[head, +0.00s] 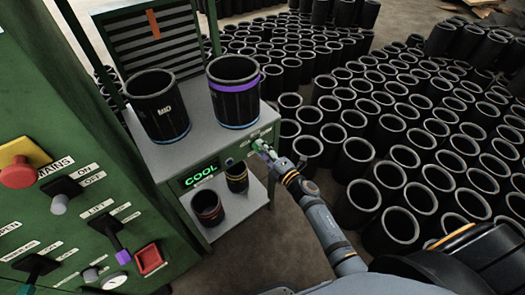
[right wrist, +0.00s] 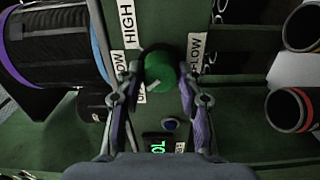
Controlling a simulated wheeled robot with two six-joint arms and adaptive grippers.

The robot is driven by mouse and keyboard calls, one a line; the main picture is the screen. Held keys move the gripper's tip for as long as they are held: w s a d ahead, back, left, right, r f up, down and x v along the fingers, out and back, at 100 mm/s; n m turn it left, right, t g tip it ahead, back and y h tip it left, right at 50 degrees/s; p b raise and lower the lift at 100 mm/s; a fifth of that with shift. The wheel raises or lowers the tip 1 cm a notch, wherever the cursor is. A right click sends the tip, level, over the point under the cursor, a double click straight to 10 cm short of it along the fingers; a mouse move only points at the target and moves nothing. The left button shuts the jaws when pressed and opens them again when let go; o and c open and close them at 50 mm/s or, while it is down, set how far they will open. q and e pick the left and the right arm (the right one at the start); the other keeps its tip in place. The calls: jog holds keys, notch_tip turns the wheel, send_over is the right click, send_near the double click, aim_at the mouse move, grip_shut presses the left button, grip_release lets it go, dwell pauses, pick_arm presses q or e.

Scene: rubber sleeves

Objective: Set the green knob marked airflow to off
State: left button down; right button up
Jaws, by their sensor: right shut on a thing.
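The green knob (right wrist: 160,72) sits between the fingers of my right gripper (right wrist: 160,90) in the right wrist view, with a finger touching each side. A short pale mark on the knob points to the lower left. Labels beside it read HIGH (right wrist: 127,25) and LOW (right wrist: 118,65); a further label below LOW is mostly hidden by a finger. The end of the airflow label (right wrist: 195,48) shows on the right. In the head view my right gripper (head: 262,147) is at the front panel of the grey bench, hiding most of the knob. My left gripper is not in view.
A green lit display reads COOL (head: 201,174) left of the gripper. Black sleeves stand on the bench top (head: 157,106) and on its lower shelf (head: 237,176). Many sleeves (head: 385,180) crowd the floor at right. A green control cabinet (head: 60,100) stands at left.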

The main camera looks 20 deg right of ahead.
jog(key=shift+f+n, duration=0.1)
jog(key=shift+n, duration=0.3)
jog(key=o, duration=1.2)
jog(key=shift+c, duration=0.2)
jog(key=v, duration=1.2)
